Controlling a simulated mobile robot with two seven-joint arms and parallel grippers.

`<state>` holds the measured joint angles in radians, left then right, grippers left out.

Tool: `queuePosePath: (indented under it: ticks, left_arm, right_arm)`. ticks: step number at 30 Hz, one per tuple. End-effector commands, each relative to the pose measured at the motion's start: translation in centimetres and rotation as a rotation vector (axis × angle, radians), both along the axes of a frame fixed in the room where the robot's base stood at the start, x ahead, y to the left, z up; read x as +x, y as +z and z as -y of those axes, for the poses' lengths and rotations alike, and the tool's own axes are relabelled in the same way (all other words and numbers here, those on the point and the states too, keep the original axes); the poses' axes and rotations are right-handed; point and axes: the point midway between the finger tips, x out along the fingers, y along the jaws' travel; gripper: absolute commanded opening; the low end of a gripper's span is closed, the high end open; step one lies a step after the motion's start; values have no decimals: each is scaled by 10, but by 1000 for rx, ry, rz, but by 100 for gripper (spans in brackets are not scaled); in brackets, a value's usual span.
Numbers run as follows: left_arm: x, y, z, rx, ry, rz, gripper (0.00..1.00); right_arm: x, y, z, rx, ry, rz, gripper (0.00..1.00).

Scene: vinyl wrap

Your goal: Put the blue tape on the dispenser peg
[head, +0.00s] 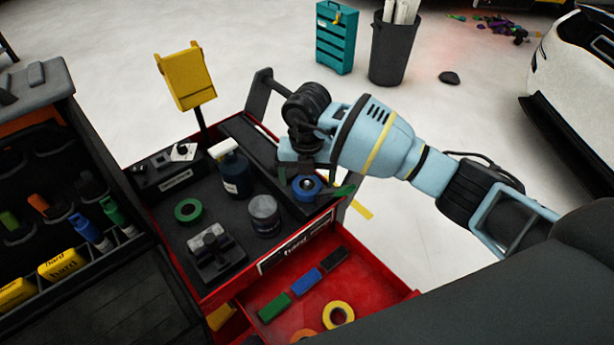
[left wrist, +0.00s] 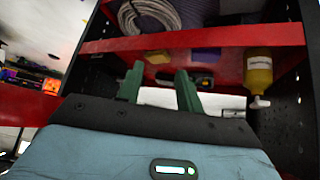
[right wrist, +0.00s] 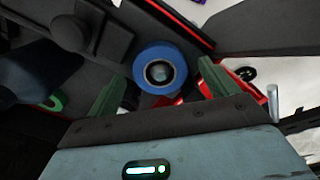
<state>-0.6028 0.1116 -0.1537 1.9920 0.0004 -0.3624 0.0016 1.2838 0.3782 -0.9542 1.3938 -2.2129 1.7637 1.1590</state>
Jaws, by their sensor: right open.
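The blue tape (head: 306,193) is a roll at the right end of the black-topped red cart, with a dark round centre. My right gripper (head: 313,182) is open above it, its green fingers on either side. In the right wrist view the blue tape (right wrist: 160,51) shows between the open fingers (right wrist: 162,72), apart from both. I cannot tell whether a peg fills its centre. A dark block with a grey cylinder (head: 210,243), possibly the dispenser, stands at the cart's front. My left gripper (left wrist: 160,85) is open and empty before a red shelf; it is outside the head view.
A dark bottle (head: 234,172), a grey jar (head: 264,214) and green tape (head: 188,210) stand left of the blue tape. A red drawer (head: 372,293) below holds coloured blocks and yellow tape (head: 338,314). A yellow bottle (left wrist: 258,72) is near the left gripper.

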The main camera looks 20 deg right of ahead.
Motion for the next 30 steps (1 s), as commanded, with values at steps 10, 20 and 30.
queuePosePath:
  ticks: [10, 20, 30]
  left_arm:
    - [2, 3, 0, 0, 0, 6, 36]
    - [4, 5, 0, 0, 0, 10, 36]
    - [2, 5, 0, 1, 0, 8, 36]
  right_arm:
    - [1, 38, 0, 1, 1, 6, 86]
    - [0, 76, 0, 1, 0, 1, 86]
    - [0, 78, 0, 0, 0, 0, 86]
